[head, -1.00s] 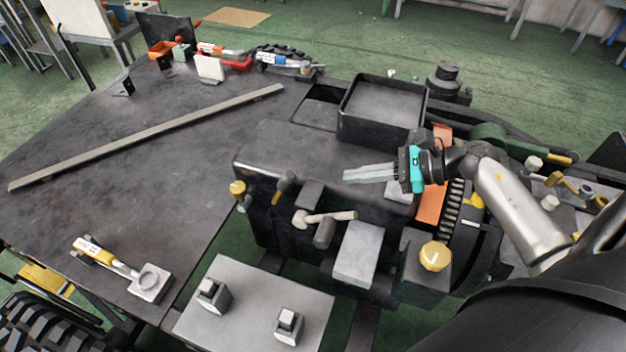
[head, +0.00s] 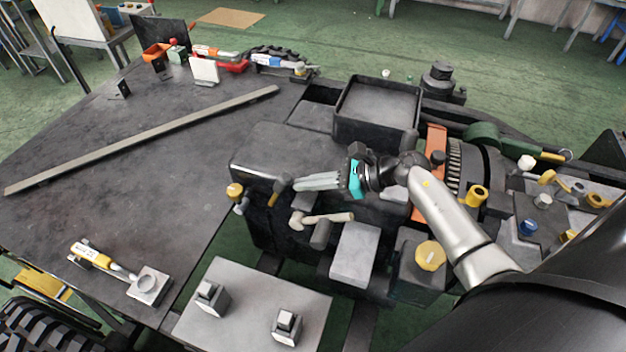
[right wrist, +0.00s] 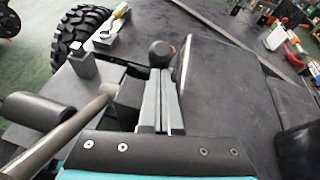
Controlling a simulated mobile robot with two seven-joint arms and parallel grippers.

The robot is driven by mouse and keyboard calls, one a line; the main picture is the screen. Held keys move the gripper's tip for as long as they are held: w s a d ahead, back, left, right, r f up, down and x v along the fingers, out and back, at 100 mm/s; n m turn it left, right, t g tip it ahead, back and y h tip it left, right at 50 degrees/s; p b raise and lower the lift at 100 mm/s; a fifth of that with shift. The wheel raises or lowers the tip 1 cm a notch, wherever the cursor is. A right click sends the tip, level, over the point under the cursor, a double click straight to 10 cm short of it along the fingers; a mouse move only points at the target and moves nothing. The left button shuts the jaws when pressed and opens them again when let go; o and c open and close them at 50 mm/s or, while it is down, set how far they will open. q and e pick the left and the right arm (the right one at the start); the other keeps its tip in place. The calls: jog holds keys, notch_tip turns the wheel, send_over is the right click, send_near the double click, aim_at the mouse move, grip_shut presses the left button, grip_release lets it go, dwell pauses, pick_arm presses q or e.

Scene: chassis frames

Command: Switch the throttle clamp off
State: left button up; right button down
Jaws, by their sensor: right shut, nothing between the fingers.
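My right gripper (head: 300,182) is shut and empty over the front edge of the dark engine block, pointing left. Its two grey fingers (right wrist: 160,105) lie close together in the right wrist view. Just off the fingertips is a small lever with a black knob (head: 281,184) and a yellowish stem; the knob also shows beyond the fingertips in the right wrist view (right wrist: 161,52). I cannot tell whether they touch. A clamp with a yellow labelled handle (head: 92,251) lies on the table at the left; its label is unreadable. I cannot tell which part is the throttle clamp. My left gripper is not in view.
A T-shaped handle (head: 327,218) stands just below the gripper. A yellow knob (head: 235,190) is at the block's left corner, and a yellow cap (head: 430,256) is at lower right. An open black box (head: 376,105) stands behind.

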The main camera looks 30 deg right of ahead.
aim_at(286, 173)
jog(key=shift+r, duration=0.1)
jog(key=shift+w+a+r+g+p, duration=0.2)
jog(key=shift+r+g+p, duration=0.1)
jog(key=shift+p, duration=0.4)
jog(key=shift+w+a+r+g+h+p, duration=0.3)
jog(key=shift+w+r+h+p, duration=0.15)
jog(key=shift+p, duration=0.6)
jog(key=w+a+r+g+h+p, duration=0.1)
jog(key=w+a+g+h+p, duration=0.1)
jog(key=p, duration=0.2)
jog(key=shift+w+r+p, duration=0.15)
jog(key=shift+r+p, duration=0.15)
jog(key=shift+r, duration=0.1)
jog(key=w+a+g+h, duration=0.1)
jog(key=w+a, duration=0.1)
jog(key=w+a+g+h, duration=0.1)
jog(key=w+a, duration=0.1)
jog(key=shift+m+b, duration=0.3)
jog(key=shift+a, duration=0.15)
